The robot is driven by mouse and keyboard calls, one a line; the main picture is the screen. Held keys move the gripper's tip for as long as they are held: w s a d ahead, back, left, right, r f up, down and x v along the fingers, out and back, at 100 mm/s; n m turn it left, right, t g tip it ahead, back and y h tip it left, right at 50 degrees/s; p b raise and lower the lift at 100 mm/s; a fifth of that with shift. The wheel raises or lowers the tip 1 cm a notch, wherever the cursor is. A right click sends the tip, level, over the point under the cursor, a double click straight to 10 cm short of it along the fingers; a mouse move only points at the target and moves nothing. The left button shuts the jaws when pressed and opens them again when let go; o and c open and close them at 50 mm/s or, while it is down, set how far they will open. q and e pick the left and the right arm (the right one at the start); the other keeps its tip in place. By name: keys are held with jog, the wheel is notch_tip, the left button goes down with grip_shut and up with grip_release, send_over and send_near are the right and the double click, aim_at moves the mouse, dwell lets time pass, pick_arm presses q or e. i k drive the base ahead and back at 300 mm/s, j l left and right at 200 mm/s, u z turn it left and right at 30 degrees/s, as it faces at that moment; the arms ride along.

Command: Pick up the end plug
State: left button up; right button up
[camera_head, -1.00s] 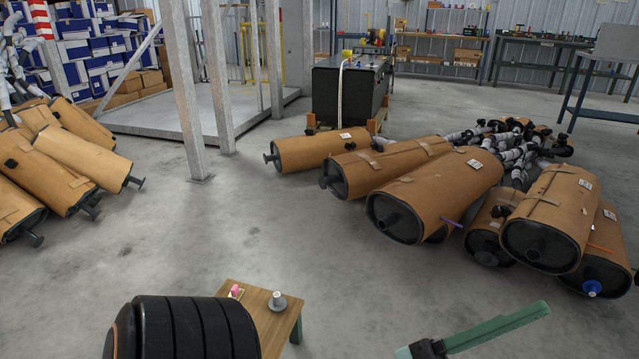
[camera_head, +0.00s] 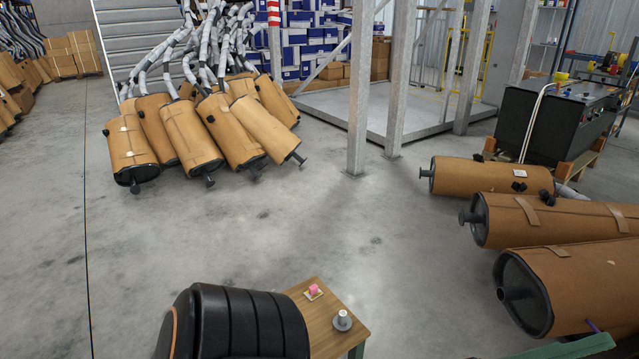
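What looks like the end plug is a small grey piece (camera_head: 342,320) with a round flange and a pale upright cylinder. It stands near the right edge of a small wooden-topped table (camera_head: 318,326) at the bottom of the head view. Neither of my grippers can be made out in this view.
A pink block (camera_head: 313,290) sits on the same table. A large black ribbed object (camera_head: 250,325) covers its left side. A green bar (camera_head: 575,347) shows at the bottom right. The floor (camera_head: 250,230) between is clear.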

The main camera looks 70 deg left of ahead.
aim_at(345, 321)
jog(key=i+j+u, duration=0.1)
jog(key=i+u, duration=0.15)
jog(key=u, duration=0.2)
jog(key=i+u, duration=0.25)
jog(key=u, duration=0.2)
jog(key=i+l+u, duration=0.1)
jog(key=i+u, duration=0.15)
jog(key=u, duration=0.2)
jog(key=i+u, duration=0.35)
jog(key=i+j+u, duration=0.1)
jog(key=u, duration=0.25)
jog(key=i+u, duration=0.35)
jog(key=k+l, duration=0.05)
jog(key=k, duration=0.05)
